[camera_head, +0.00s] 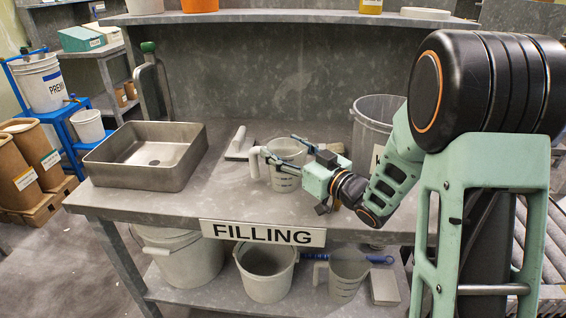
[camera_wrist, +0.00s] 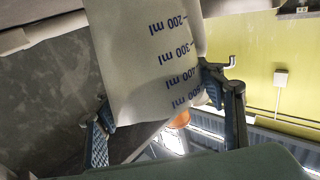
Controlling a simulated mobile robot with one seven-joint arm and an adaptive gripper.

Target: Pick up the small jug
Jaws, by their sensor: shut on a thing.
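The small jug (camera_head: 287,181) is pale grey-white with measuring marks and a handle on its left side. It is upright over the filling bench (camera_head: 345,228); I cannot tell whether its base touches the top. My gripper (camera_head: 283,147) reaches in from the right and is shut around the jug's body. In the wrist view, the jug (camera_wrist: 150,50) shows blue ml marks and sits between the two fingers of my gripper (camera_wrist: 165,108). The jug's far side is hidden.
A steel basin (camera_head: 140,168) is left of the jug, with a trowel-like tool (camera_head: 238,146) between them. A grey bin (camera_head: 378,112) stands behind my wrist. Buckets (camera_head: 266,278) and another jug (camera_head: 347,280) are on the lower shelf. The bench front is clear.

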